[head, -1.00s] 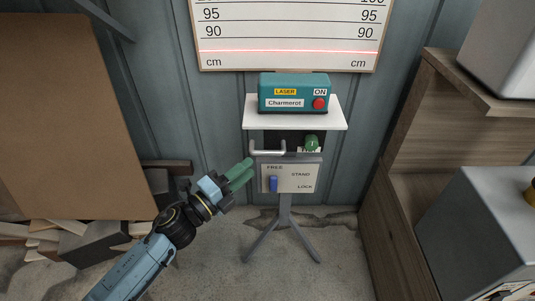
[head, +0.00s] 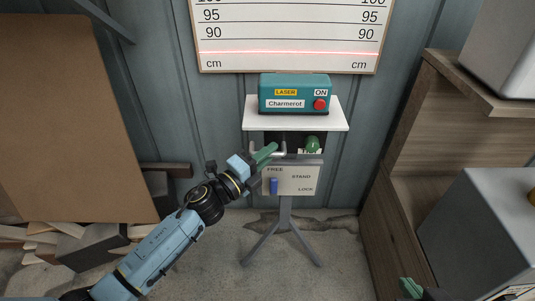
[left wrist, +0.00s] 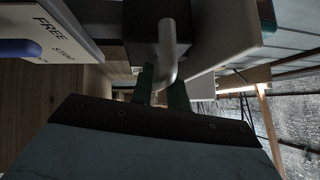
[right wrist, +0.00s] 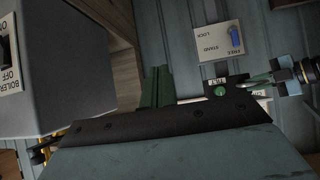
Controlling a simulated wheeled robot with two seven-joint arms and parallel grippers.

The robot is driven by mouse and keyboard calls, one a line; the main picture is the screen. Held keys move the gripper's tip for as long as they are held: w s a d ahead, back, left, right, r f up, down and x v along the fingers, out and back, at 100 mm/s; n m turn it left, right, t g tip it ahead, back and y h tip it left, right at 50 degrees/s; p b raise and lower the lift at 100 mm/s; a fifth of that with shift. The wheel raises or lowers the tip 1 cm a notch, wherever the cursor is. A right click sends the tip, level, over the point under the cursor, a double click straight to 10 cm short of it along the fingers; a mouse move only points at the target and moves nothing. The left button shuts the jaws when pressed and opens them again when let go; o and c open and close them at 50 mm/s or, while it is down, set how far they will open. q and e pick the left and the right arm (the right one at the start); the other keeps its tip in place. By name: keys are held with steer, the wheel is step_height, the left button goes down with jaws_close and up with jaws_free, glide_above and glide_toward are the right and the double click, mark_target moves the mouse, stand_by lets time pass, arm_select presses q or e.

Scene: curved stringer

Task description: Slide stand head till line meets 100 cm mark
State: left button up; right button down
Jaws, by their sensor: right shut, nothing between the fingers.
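The teal laser box (head: 294,93) sits on the white head plate (head: 335,119) of the tripod stand (head: 285,217). A red line (head: 290,51) crosses the height chart (head: 290,66) below the 90 mark; the 100 mark is partly cut off at the top. The lock panel (head: 303,172) has a blue lever (head: 273,186) on its FREE side. My left gripper (head: 268,152) is at the pale bent handle (left wrist: 170,50); its fingers are apart, with the handle's end seen between them, contact unclear. My right gripper (head: 410,288) is shut and empty, low at right.
A green knob (head: 312,143) with a small label is under the head plate. A wooden shelf unit (head: 400,200) and a grey boiler box (head: 480,230) stand at right. The floor around the stand is clear.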

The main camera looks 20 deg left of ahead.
arm_select(q)
jaws_close()
